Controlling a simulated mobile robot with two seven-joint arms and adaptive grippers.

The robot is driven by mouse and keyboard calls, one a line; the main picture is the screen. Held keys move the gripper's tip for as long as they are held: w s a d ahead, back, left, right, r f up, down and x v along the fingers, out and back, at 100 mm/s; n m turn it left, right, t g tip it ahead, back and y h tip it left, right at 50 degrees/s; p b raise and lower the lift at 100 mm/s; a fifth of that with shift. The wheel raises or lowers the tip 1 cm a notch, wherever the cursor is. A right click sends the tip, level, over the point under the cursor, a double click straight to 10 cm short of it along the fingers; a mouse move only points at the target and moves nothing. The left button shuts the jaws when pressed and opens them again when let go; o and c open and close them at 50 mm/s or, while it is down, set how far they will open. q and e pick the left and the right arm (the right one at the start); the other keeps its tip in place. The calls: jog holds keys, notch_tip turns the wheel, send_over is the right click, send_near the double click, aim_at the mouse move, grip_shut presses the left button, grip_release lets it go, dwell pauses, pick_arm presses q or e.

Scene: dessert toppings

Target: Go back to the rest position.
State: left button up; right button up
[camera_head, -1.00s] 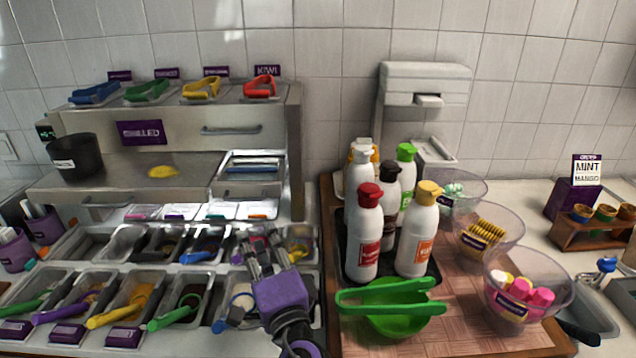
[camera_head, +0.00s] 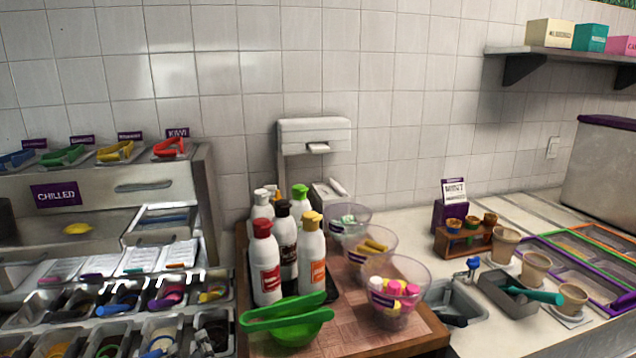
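Only what looks like the dark fingertips of my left gripper (camera_head: 207,340) shows, low in the head view, over the right end of the front row of topping trays (camera_head: 183,325). The rest of this gripper is below the picture edge, and I cannot tell whether it is open or shut. Nothing is clearly seen in it. My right gripper is not in view.
A wooden board (camera_head: 345,325) carries sauce bottles (camera_head: 266,270), a green bowl (camera_head: 290,330) with green tongs and clear topping bowls (camera_head: 400,285). The steel chilled unit (camera_head: 120,185) stands left. Cups (camera_head: 535,268) and a grey caddy (camera_head: 500,290) stand right.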

pick_arm(q)
jog(key=s+f+n+g+h, duration=0.15)
jog(key=s+f, duration=0.25)
jog(key=f, duration=0.4)
jog(key=s+f+g+h, duration=0.1)
jog(key=s+f+h, duration=0.2)
jog(key=f, duration=0.5)
jog(key=s+d+f+n+g+h, duration=0.1)
jog(key=s+f+n, duration=0.1)
jog(key=s+f, duration=0.2)
jog(key=s+d+f+n+g+h+p, duration=0.1)
jog(key=s+f+n+h, duration=0.1)
jog(key=s, duration=0.9)
jog(key=s+f+n+g+h+p, duration=0.1)
jog(key=s+f+n+g+h, duration=0.1)
jog(key=s+f+n, duration=0.2)
jog(key=s+f, duration=0.2)
jog(key=s, duration=0.2)
jog(key=shift+d+f, duration=0.25)
jog(key=shift+d, duration=0.15)
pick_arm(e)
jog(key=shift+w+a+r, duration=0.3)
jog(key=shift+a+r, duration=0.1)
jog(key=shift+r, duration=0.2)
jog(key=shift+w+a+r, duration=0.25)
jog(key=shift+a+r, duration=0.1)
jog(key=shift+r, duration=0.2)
pick_arm(q)
jog(key=shift+s+h, duration=0.1)
jog(key=shift+h, duration=0.15)
